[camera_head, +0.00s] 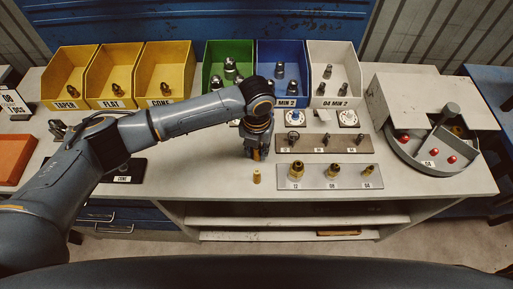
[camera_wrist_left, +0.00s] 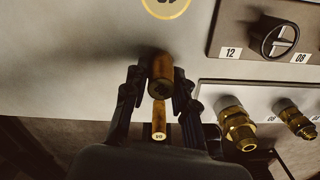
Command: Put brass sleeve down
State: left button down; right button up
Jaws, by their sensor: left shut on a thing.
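My left gripper (camera_head: 256,153) points down over the worktop, behind a small brass sleeve (camera_head: 257,176) that stands on the worktop near its front edge. In the left wrist view the fingers (camera_wrist_left: 157,88) are shut on a brass sleeve (camera_wrist_left: 161,74), with one finger on each side. A narrower brass piece (camera_wrist_left: 158,122), with a mark on its end, shows below it; it looks like the standing one. I cannot tell whether the held sleeve touches the worktop. My right gripper is not in view.
A grey plate (camera_head: 345,183) with brass fittings and a brown plate (camera_head: 315,150) with dark parts lie right of the gripper. Bins, including a green one (camera_head: 215,95), line the back. A round red-knobbed tray (camera_head: 400,150) is at right.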

pick_arm(q)
jog(key=c, duration=1.1)
grip_release()
jog(key=shift+f, duration=0.1)
jog(key=shift+r, duration=0.5)
notch_tip(320, 180, up, 11)
jog(key=b, duration=0.3)
jog(key=shift+r, duration=0.2)
jog(key=shift+s, duration=0.1)
